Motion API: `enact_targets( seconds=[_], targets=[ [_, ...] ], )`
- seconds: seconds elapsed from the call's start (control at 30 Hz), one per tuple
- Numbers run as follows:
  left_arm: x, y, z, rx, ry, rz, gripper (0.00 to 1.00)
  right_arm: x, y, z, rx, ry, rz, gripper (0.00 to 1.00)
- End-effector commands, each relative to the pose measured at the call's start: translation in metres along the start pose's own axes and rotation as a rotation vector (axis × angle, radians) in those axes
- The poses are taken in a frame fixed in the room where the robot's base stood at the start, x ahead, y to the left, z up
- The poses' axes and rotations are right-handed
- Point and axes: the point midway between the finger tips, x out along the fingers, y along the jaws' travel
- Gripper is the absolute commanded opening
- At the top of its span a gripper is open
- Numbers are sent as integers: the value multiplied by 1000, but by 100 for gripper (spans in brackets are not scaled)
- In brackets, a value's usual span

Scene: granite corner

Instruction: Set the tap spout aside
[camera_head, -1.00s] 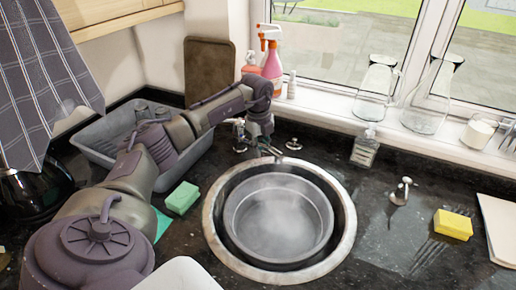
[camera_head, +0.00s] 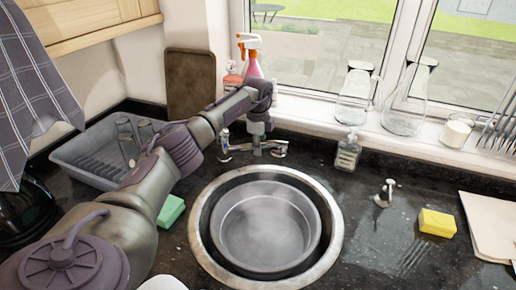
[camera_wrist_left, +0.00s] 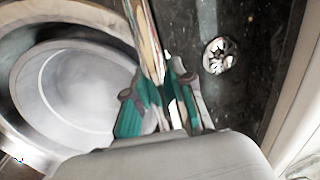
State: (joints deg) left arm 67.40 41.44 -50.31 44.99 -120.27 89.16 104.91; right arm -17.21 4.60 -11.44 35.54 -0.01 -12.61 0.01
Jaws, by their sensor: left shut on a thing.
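The metal tap spout (camera_wrist_left: 147,40) runs away from my left gripper in the left wrist view, passing beside the sink's rim. In the head view the tap spout (camera_head: 240,148) is small and points left, roughly along the window wall, behind the sink. My left gripper (camera_head: 258,130) is over the tap at the back of the sink, and in the wrist view its teal-padded fingers (camera_wrist_left: 163,103) are shut on the spout. The fingers partly hide the tap body. My right gripper is not in view.
Tap handles stand at left (camera_head: 224,143) and right (camera_head: 279,150). A soap bottle (camera_head: 347,152), soap pump (camera_head: 384,193) and yellow sponge (camera_head: 437,223) stand right. A grey rack (camera_head: 85,165) is left.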

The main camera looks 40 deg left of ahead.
Motion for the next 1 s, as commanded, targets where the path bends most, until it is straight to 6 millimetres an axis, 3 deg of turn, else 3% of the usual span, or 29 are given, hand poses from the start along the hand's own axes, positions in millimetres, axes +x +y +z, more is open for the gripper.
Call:
enact_targets(
  seconds=[0.3,0.33,0.5,0.83,1.0],
  targets=[
    [-1,-1,0,0,-1,-3,0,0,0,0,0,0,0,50],
    [-1,-1,0,0,-1,-3,25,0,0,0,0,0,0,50],
    [-1,-1,0,0,-1,-2,50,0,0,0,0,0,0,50],
    [-3,-1,0,0,0,-2,50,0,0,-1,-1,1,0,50],
    [-26,-2,0,2,1,-6,50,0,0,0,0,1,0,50]
  ],
)
